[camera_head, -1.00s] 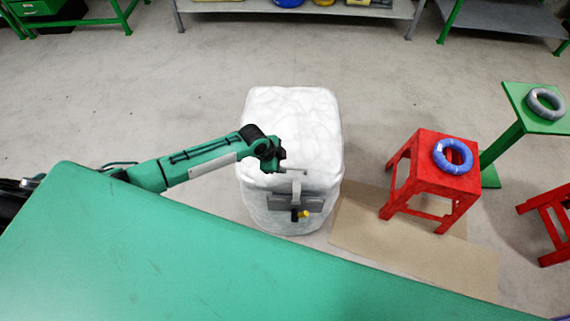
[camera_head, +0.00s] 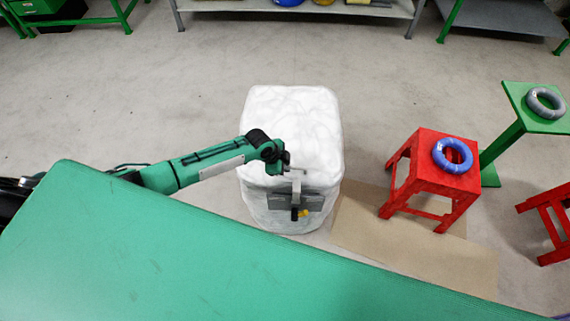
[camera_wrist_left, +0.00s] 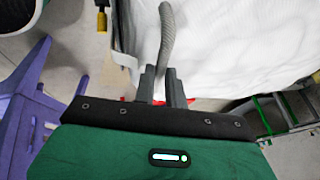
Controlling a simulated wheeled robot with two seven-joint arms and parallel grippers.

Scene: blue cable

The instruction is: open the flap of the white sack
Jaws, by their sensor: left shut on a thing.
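The white sack (camera_head: 300,115) stands upright on the floor in the middle of the head view; it also fills the upper right of the left wrist view (camera_wrist_left: 240,40). A grey panel (camera_head: 315,203) with a light upright strap (camera_head: 297,186) is on its near side. My left gripper (camera_head: 287,167) is at the sack's near top edge, above this panel. In the left wrist view its fingers (camera_wrist_left: 161,76) are shut on a curved grey handle-like piece (camera_wrist_left: 168,30). The flap's outline is not clear, and the top looks closed. My right gripper is not in view.
A small yellow part (camera_head: 304,213) sticks out below the panel. A green table (camera_head: 180,260) spans the foreground. A red stool (camera_head: 425,165) with a blue cable ring (camera_head: 453,155) stands to the right, near a green stand (camera_head: 540,110). The floor left of the sack is clear.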

